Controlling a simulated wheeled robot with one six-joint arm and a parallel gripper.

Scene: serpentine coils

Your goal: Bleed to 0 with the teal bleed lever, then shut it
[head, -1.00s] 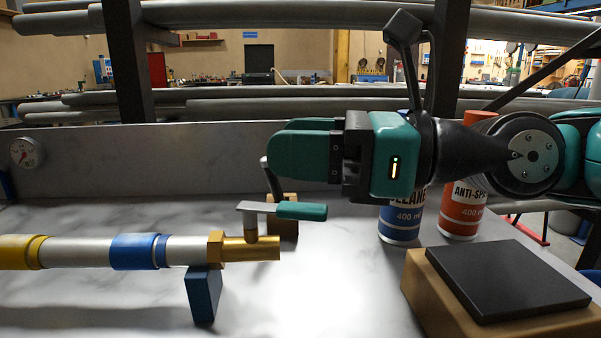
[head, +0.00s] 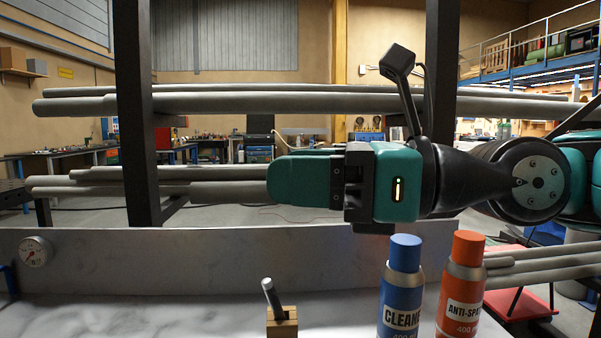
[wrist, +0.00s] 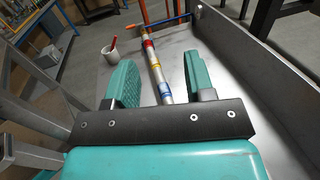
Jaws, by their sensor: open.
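My gripper (head: 275,180) is level at the middle of the head view, above the bench. In the wrist view its two teal fingers (wrist: 160,65) stand apart with nothing held. A pipe (wrist: 152,60) with yellow, red and blue bands runs away beyond the gap between them. The teal bleed lever is not visible in either current view. A round gauge (head: 35,252) is on the grey back panel at the left in the head view. Its reading is too small to tell.
A blue spray can (head: 402,300) and an orange one (head: 461,300) stand below and right of my gripper. A wooden block (head: 282,322) with a tilted metal rod is at the bottom. A white cup (wrist: 113,50) stands left of the pipe. Grey pipes on a rack (head: 134,120) are behind.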

